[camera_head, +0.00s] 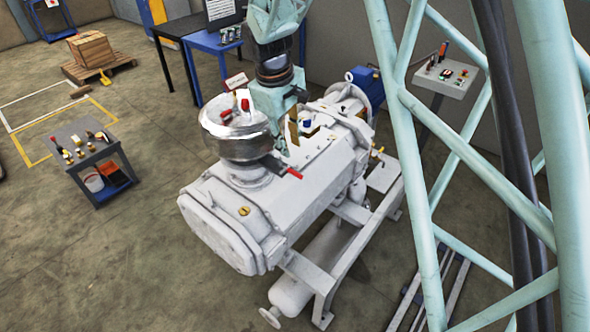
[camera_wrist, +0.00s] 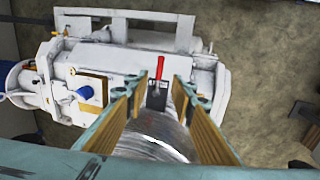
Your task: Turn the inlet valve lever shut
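The inlet valve lever, a dark arm with a red grip, sticks out beside the base of the shiny inlet cylinder (camera_head: 235,135). Its red grip (camera_head: 294,172) points right and toward the head camera. In the wrist view, the red grip (camera_wrist: 160,68) points up, just beyond and between my fingertips. My gripper (camera_wrist: 160,88) is open, with tan pads on both fingers and nothing held. In the head view, my gripper (camera_head: 290,134) hangs over the pump (camera_head: 290,195), right of the cylinder and above the lever. Contact with the cylinder cannot be told.
Red-handled parts and a small tag (camera_head: 237,81) stand on the cylinder's top. A blue motor (camera_head: 368,88) is at the pump's back. A control box (camera_head: 444,77) stands right; a small tool table (camera_head: 88,150) stands left. Floor around the pump's front is clear.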

